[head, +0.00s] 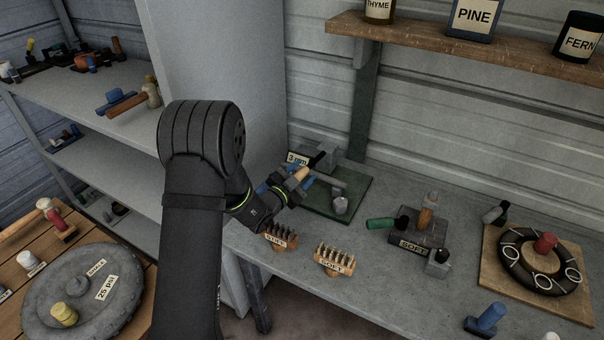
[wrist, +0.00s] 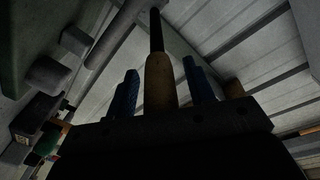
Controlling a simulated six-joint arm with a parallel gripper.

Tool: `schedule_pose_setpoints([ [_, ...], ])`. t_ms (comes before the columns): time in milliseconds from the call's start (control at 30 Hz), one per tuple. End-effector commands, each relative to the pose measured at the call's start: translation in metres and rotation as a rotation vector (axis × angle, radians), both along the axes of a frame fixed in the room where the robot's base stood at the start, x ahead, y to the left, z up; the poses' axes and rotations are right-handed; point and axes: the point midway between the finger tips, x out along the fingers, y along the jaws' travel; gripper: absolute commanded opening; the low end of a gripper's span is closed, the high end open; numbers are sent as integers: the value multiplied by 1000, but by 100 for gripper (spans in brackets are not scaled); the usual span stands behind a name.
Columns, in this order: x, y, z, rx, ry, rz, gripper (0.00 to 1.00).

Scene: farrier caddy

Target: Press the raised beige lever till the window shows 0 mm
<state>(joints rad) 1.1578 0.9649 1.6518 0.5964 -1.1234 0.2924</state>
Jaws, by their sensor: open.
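The window (head: 297,159) reads 3 mm on a grey device that stands on a green board (head: 357,199) by the wall. The beige lever (head: 299,175), with a black end, slants up beside the window. My gripper (head: 292,183) is at this lever, with its blue fingers apart. In the wrist view the beige lever (wrist: 160,82) shows between the two blue fingers of my gripper (wrist: 162,88), with visible gaps on both sides. I cannot tell whether any part of the gripper touches it. My gripper hides part of the device.
A grey rod and a small grey cylinder (head: 340,205) are on the board's right. Two brushes (head: 334,259) lie at the bench's front edge. A SOFT-labelled device (head: 416,240) and a black ring on a wooden board (head: 491,278) stand further right. A shelf (head: 430,40) hangs above.

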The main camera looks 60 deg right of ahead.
Motion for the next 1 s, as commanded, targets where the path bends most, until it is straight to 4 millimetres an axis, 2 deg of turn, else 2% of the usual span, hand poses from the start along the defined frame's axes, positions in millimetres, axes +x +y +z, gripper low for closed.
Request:
schedule_pose_setpoints([
  [200, 0, 0, 0, 0, 0, 0, 49],
  [267, 0, 0, 0, 0, 0, 0, 39],
  [467, 0, 0, 0, -1, 0, -1, 0],
  [667, 0, -1, 3, 6, -1, -2, 0],
  [1000, -1, -10, 32, 151, -2, -7, 0],
])
